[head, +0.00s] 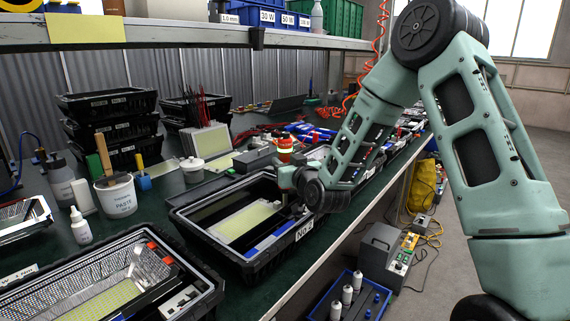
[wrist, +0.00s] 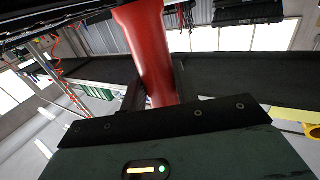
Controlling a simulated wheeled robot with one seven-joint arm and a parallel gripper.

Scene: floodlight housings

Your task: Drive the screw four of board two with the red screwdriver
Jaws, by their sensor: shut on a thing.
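My gripper (head: 288,177) is shut on the red screwdriver (wrist: 148,50), whose red body rises between the fingers in the wrist view. In the head view a red and yellow top (head: 285,146) shows just above the gripper, which is over the far right part of the black housing marked No 2 (head: 262,262). Board two (head: 245,221), a pale yellow-green panel, lies inside that housing. The screwdriver's tip and screw four are hidden or too small to make out, so I cannot tell whether they touch.
Another open housing (head: 200,270) with an LED board stands at front left. A paste tub (head: 117,196), a white bottle (head: 80,226) and stacked black crates (head: 110,103) stand at the left. A shelf (head: 200,37) overhangs the bench. Tools and parts crowd the bench behind my gripper.

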